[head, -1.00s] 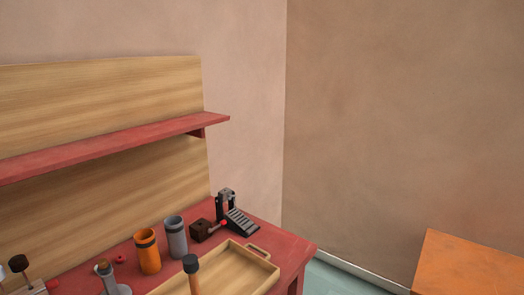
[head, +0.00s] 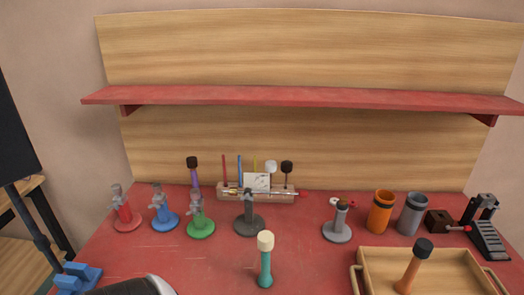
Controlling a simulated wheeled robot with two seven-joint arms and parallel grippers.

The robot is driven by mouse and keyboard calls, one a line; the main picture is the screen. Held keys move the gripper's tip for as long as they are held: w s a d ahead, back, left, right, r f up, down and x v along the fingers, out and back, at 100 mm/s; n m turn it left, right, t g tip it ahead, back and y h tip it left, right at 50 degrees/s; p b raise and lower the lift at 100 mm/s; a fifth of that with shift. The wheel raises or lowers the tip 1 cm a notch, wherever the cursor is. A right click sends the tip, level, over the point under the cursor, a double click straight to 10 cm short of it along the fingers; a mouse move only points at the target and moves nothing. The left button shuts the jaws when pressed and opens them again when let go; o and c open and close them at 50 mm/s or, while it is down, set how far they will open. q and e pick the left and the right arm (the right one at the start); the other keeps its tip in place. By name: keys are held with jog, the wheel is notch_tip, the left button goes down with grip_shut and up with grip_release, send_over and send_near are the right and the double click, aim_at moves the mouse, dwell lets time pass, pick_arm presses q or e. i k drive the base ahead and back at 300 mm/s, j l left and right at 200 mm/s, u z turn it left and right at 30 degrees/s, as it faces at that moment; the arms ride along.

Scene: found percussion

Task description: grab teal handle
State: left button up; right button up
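A mallet with a teal handle (head: 265,273) stands upright near the front middle of the red table in the head view. Its cream head (head: 265,241) is at the top, and the handle widens toward its foot. Nothing is touching the mallet. Neither of my grippers is in view.
The red table (head: 200,262) carries several stands behind the mallet, including a dark grey one (head: 249,222). A wooden tray (head: 372,262) with an orange-handled mallet (head: 411,269) lies right. A red shelf (head: 300,98) overhangs the back. Bare tabletop surrounds the teal handle.

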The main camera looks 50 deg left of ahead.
aim_at(264, 279)
jog(key=u, duration=1.55)
